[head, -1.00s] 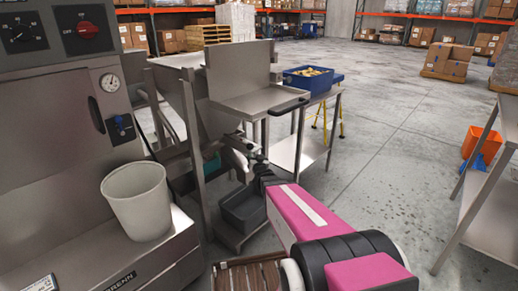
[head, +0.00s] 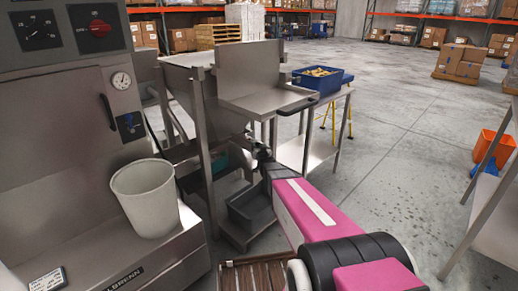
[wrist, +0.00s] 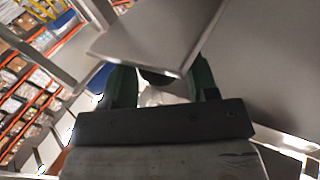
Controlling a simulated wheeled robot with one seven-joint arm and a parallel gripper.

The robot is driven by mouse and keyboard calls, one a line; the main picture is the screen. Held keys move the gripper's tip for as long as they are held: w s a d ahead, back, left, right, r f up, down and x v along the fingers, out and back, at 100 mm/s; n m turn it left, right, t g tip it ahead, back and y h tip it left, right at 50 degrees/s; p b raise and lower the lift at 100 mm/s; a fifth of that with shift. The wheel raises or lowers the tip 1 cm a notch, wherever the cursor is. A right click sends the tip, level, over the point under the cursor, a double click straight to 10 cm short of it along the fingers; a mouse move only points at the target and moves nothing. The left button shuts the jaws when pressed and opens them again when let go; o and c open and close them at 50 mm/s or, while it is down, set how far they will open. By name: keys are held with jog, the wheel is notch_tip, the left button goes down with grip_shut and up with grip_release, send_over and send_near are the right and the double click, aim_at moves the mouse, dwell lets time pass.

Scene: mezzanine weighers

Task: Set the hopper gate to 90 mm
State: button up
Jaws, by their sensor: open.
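The steel hopper (head: 205,104) stands at the centre of the head view, with a flat plate (head: 262,100) on its right side. A black handle (head: 299,107) sits at the plate's right edge. My gripper (head: 262,150) is low beside the hopper, below the plate. In the wrist view my gripper (wrist: 162,75) is open, its two dark green fingers apart. A grey metal plate (wrist: 150,35) crosses in front of them and hides part of the fingers. A dark rounded piece (wrist: 160,78) shows between them; I cannot tell what it is or whether they touch it. No gate scale is readable.
A steel machine with dials (head: 75,85) and a white bucket (head: 145,198) stand at the left. A grey bin (head: 250,212) is under the hopper. A blue crate (head: 318,79) is on a table behind. A steel table (head: 495,205) is at right; the floor between is clear.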

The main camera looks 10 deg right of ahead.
jog(key=c, duration=1)
jog(key=s+d, duration=0.1)
jog(key=s, duration=0.1)
jog(key=s+d, duration=0.2)
jog(key=s, duration=0.1)
jog(key=s+d, duration=0.2)
jog(key=shift+s+d, duration=0.25)
jog(key=shift+s, duration=0.1)
jog(key=o, duration=1)
jog(key=shift+d, duration=0.1)
jog(key=shift+s, duration=0.2)
jog(key=s, duration=1)
jog(key=shift+s+d, duration=0.2)
jog(key=shift+s, duration=0.1)
